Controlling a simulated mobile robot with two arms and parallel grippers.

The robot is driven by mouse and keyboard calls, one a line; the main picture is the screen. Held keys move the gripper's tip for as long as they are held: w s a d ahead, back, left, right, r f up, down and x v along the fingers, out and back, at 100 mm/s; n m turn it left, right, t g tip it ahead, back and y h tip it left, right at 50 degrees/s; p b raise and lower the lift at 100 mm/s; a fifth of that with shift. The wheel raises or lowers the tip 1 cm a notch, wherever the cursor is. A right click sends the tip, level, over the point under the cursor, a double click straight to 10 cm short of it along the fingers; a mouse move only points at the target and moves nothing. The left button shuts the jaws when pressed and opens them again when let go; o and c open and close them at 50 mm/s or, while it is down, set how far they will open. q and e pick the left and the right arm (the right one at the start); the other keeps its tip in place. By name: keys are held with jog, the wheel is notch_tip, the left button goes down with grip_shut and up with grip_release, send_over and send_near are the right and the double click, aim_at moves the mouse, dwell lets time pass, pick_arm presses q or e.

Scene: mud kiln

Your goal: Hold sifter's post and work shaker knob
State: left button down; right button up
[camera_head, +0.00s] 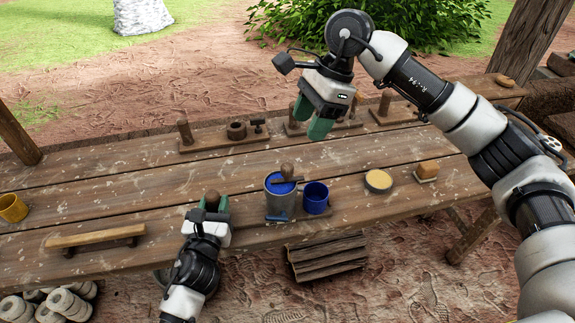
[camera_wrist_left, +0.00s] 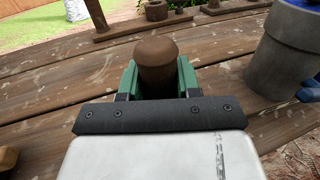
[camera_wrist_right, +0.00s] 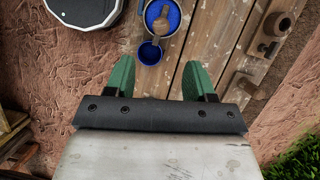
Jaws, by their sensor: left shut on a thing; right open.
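The sifter (camera_head: 281,205) is a grey cylinder with a blue top, standing near the table's front edge. A wooden shaker knob (camera_head: 287,171) stands on its top. My left gripper (camera_head: 208,205) is shut on the upright brown post (camera_head: 212,197), left of the cylinder. In the left wrist view the post (camera_wrist_left: 157,60) is between the green fingers, and part of the grey cylinder (camera_wrist_left: 283,60) shows at right. My right gripper (camera_head: 310,119) is open and empty, raised above the table's back part, away from the knob. The right wrist view shows the sifter (camera_wrist_right: 174,17) at the top.
A blue cup (camera_head: 316,197) stands right of the sifter. A round tan-topped dish (camera_head: 378,181) and an orange block (camera_head: 427,170) lie further right. Wooden boards with pegs (camera_head: 222,142) line the back. A wooden bar (camera_head: 95,236) and yellow mug (camera_head: 13,208) are at left.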

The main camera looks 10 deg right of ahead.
aim_at(287, 166)
jog(key=a+m+h, duration=0.1)
jog(key=m, duration=0.3)
jog(key=a+m+h, duration=0.1)
jog(key=a+m, duration=0.1)
jog(key=m, duration=0.1)
jog(key=s+a+m+t+h, duration=0.1)
jog(key=m+h, duration=0.1)
jog(key=m, duration=0.2)
jog(key=shift+a+f+m, duration=0.3)
jog(key=shift+f, duration=0.05)
notch_tip(287, 166, down, 11)
jog(key=shift+f, duration=0.1)
